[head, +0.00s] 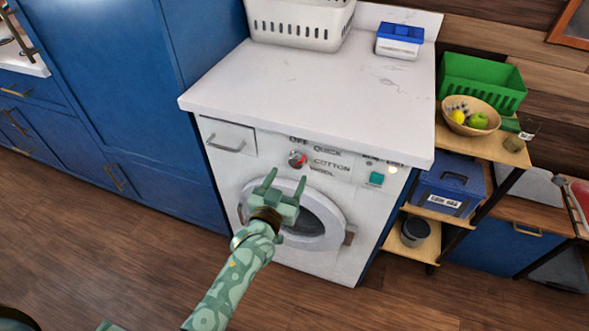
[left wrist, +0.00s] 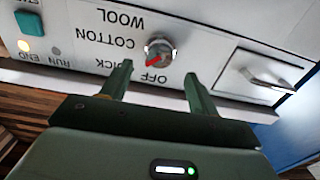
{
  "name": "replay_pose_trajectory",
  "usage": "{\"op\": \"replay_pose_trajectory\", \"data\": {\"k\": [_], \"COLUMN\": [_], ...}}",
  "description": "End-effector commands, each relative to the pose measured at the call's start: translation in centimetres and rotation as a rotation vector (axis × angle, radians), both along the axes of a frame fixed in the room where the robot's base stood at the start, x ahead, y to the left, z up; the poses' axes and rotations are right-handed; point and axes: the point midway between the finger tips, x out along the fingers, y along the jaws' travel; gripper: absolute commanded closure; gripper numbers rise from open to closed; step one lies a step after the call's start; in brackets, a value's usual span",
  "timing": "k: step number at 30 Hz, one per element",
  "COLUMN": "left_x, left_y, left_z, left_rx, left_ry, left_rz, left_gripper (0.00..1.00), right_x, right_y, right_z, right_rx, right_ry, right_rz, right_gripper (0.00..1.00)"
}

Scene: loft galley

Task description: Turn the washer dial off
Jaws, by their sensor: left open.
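The washer dial (head: 297,159) is a small round silver knob with a red mark on the white washer's front panel. In the left wrist view, which is upside down, the dial (left wrist: 160,48) has its red mark at the lower left, on the side of the OFF and QUICK labels; the exact setting is hard to tell. COTTON and WOOL are printed nearby. My left gripper (head: 286,179) is open and empty, just below and in front of the dial in the head view. In the left wrist view its fingertips (left wrist: 158,74) point towards the dial, apart from it.
The panel has a detergent drawer (head: 228,138), a teal button (head: 376,179) and a lit lamp (head: 393,169). The countertop (head: 300,85) overhangs the panel. The round door (head: 330,235) is below. A shelf with a fruit bowl (head: 480,127) stands right; blue cabinets (head: 120,70) stand left.

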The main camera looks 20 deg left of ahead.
Motion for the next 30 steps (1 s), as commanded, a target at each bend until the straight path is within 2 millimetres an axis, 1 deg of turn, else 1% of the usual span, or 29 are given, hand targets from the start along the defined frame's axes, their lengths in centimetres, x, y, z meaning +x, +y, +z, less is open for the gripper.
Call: {"op": "replay_pose_trajectory", "data": {"k": [1, 3, 8, 12, 19, 20, 21, 24, 30], "left_x": [1.2, 2.5, 4.3, 4.9, 4.9, 4.9, 4.9, 4.9, 4.9], "left_y": [-0.1, -0.1, -0.2, -0.2, -0.2, -0.2, -0.2, -0.2, -0.2], "left_z": [-0.4, -0.3, -0.2, -0.1, 0.0, 0.0, 0.0, 0.0, 0.0], "left_rx": [0.0, -0.001, 0.0, 0.0, 0.0, 0.0, 0.0, 0.0, -0.005], "left_ry": [0.001, 0.0, 0.001, 0.002, 0.001, 0.001, 0.001, 0.001, 0.001], "left_rz": [0.0, 0.0, 0.0, 0.0, 0.0, 0.0, 0.0, 0.0, 0.0], "left_gripper": [0.4, 0.4, 0.4, 0.4, 0.4, 0.48, 0.59, 0.84, 0.84], "right_x": [-0.1, -0.2, -0.4, -0.4, -0.3, -0.3, -0.3, -0.3, -0.3], "right_y": [0.0, 0.0, 0.0, 0.0, 0.0, 0.0, 0.0, 0.0, 0.0], "right_z": [-0.7, -1.0, -1.6, -1.6, -1.6, -1.6, -1.6, -1.6, -1.6], "right_rx": [0.0, 0.0, -0.001, 0.0, 0.0, 0.0, 0.0, 0.0, 0.0], "right_ry": [0.004, 0.007, 0.011, 0.012, 0.01, 0.009, 0.009, 0.009, 0.009], "right_rz": [0.0, 0.0, 0.0, 0.0, 0.0, 0.0, 0.0, 0.0, 0.0], "right_gripper": [1.0, 1.0, 1.0, 1.0, 1.0, 1.0, 1.0, 1.0, 1.0]}}
